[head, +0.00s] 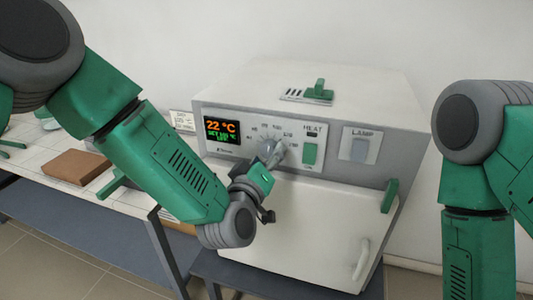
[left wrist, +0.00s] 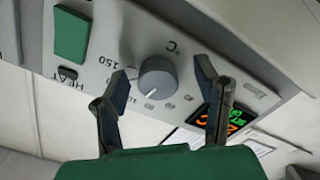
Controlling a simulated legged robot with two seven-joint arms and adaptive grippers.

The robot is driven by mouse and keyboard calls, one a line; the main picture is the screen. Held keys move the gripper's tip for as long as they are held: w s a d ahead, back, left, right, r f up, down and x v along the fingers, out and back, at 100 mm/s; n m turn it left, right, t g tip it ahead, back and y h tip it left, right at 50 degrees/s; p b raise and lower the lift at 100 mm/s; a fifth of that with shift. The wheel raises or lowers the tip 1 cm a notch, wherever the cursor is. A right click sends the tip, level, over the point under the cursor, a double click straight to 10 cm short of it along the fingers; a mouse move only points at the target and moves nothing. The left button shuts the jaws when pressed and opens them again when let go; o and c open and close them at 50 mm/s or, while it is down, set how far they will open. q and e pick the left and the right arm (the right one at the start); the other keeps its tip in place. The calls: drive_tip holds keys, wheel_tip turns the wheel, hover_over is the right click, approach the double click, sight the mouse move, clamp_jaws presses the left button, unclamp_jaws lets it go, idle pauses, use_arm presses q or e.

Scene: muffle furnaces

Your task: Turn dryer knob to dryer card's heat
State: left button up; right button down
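The dryer (head: 325,215) is a white box with a grey control panel. Its round grey knob (head: 270,148) sits right of the display (head: 221,131), which reads 22 °C in orange with a small green set line. My left gripper (head: 268,163) is at the panel in front of the knob. In the left wrist view, the knob (left wrist: 157,78) lies between the two open fingers (left wrist: 165,77), with visible gaps on both sides. A small white card (head: 183,122) stands left of the dryer; its text is too small to read. My right gripper is out of view.
A brown block (head: 78,165) lies on the left table (head: 133,205).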

use_arm(q)
drive_tip(key=shift+w+r, duration=0.1)
drive_tip(key=shift+r, duration=0.1)
drive_tip(key=shift+s, duration=0.2)
drive_tip(key=v, duration=1.1)
drive_tip(key=shift+s, duration=0.25)
drive_tip(key=shift+a+f, duration=0.1)
